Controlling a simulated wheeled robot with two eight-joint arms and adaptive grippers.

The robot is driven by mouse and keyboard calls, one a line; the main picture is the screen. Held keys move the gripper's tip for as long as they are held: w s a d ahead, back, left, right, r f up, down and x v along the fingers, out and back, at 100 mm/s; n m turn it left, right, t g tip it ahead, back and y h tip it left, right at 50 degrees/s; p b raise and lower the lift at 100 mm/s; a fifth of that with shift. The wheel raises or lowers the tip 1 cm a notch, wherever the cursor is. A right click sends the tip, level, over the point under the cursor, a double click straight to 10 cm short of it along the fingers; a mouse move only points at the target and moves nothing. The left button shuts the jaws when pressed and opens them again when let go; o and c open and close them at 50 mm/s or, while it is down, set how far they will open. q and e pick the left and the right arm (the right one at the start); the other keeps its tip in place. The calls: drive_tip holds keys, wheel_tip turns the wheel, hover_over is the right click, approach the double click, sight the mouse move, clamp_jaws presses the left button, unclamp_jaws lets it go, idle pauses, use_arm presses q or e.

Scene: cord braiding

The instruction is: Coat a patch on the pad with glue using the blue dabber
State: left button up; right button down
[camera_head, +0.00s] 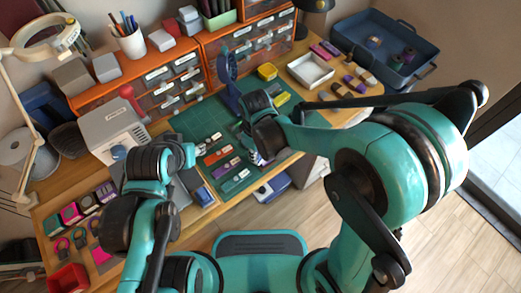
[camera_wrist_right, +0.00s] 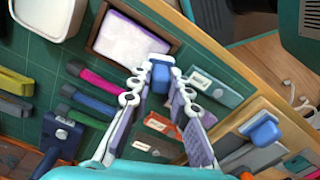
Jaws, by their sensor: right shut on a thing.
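The pad (camera_wrist_right: 130,36) is a pale lavender-white slab in a brown frame on the green mat. My right gripper (camera_wrist_right: 160,80) is shut on the blue dabber (camera_wrist_right: 160,70), a small blue block between its fingertips. In the picture the dabber overlaps the lower right edge of the pad; I cannot tell whether they touch. In the head view my right gripper (camera_head: 252,153) is over the mat, partly hidden by its wrist. My left arm stands over the left of the table; the state of its gripper does not show.
Several coloured strips (camera_wrist_right: 104,80) lie on the green mat (camera_head: 196,122) around the gripper. A blue-topped white block (camera_wrist_right: 262,131) is on the wood to the right. Orange drawer units (camera_head: 165,75) line the back, and a blue clamp-like stand (camera_head: 229,84) rises behind the mat.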

drive_tip(key=shift+a, duration=0.1)
drive_tip(key=shift+r+p, duration=2.35)
drive_tip(key=shift+r, duration=0.65)
drive_tip(key=shift+r+p, duration=1.25)
drive_tip(key=shift+r, duration=0.3)
drive_tip(key=shift+f, duration=0.1)
